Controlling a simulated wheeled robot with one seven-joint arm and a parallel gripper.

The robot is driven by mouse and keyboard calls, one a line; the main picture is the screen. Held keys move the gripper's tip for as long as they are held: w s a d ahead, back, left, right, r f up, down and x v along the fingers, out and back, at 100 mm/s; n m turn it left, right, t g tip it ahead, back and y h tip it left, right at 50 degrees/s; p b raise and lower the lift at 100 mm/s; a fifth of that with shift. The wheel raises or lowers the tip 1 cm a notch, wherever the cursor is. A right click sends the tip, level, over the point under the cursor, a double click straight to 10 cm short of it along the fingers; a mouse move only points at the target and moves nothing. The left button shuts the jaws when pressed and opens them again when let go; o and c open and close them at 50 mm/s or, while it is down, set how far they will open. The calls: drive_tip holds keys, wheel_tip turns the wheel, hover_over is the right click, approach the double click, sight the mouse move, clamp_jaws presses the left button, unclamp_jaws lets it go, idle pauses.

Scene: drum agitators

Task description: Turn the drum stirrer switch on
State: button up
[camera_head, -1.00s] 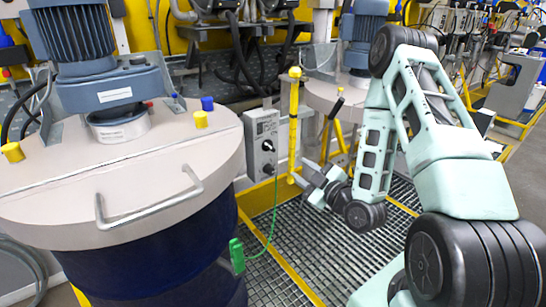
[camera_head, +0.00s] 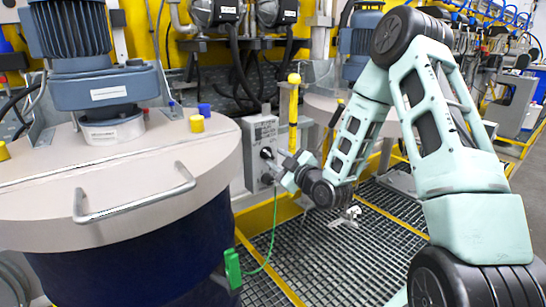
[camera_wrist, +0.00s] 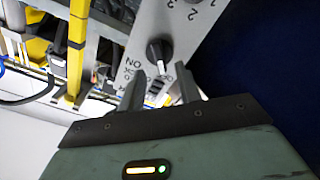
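The grey switch box (camera_head: 257,132) stands on the yellow-edged frame, just right of the near drum. Its black rotary knob (camera_wrist: 158,52) with a white pointer line shows in the wrist view, with printed ON lettering beside it. My gripper (camera_head: 283,166) is right in front of the box in the head view and hides part of its lower face. In the wrist view my gripper (camera_wrist: 160,82) has its two fingers apart and nothing between them. The fingertips point at the knob, one toward each side of it; I cannot tell whether they touch it.
The near drum (camera_head: 170,240) has a pale lid (camera_head: 60,170) with a metal handle and a blue motor. A yellow post (camera_head: 293,110) stands right behind the gripper. The grating floor (camera_head: 330,265) is open.

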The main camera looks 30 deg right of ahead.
sight(270, 155)
drive_tip(key=shift+w+a, duration=0.1)
drive_tip(key=shift+w, duration=1.45)
clamp_jaws()
